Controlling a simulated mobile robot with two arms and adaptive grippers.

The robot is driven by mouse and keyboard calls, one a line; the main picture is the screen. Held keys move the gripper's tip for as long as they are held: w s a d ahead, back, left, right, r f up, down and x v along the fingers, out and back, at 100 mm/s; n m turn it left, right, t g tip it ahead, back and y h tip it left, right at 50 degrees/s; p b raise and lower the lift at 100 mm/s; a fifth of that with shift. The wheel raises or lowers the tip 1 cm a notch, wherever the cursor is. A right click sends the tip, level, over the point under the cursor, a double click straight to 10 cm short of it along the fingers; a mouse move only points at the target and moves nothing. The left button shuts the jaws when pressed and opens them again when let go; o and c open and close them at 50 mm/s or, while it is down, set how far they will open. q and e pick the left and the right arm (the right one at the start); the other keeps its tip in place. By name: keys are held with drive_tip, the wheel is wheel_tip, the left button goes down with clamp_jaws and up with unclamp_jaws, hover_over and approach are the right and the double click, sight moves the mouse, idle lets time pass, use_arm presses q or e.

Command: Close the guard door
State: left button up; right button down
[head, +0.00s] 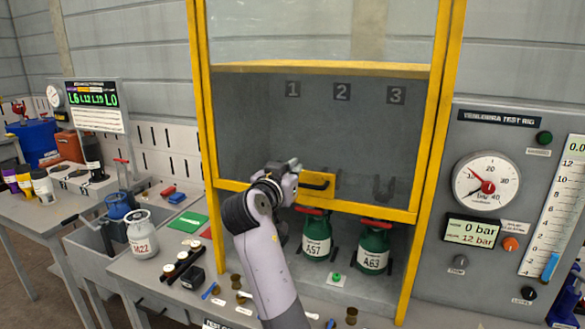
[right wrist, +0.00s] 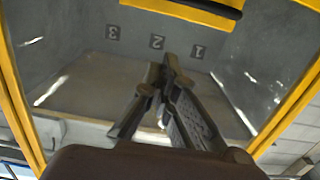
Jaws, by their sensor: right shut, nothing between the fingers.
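The guard door (head: 370,208) is a clear panel with a yellow bottom bar, set in a yellow frame. It is partly down, with an open gap under its bar. A yellow plate with a black handle (head: 316,182) sits on the bar; the handle also shows at the top of the right wrist view (right wrist: 212,7). My right gripper (head: 293,168) is shut and empty, just left of the handle in the head view. Its fingers (right wrist: 166,68) point at the panel in the right wrist view. I cannot tell whether they touch the door. My left gripper is out of view.
Green cylinders A57 (head: 317,240) and A63 (head: 374,248) stand inside, partly below the door bar. A gauge panel (head: 480,250) is at the right.

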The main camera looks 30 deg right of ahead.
drive_tip(key=w+d+f+p, duration=0.3)
drive_tip(key=d+f, duration=0.1)
drive_tip(key=shift+w, duration=0.15)
drive_tip(key=shift+f, duration=0.15)
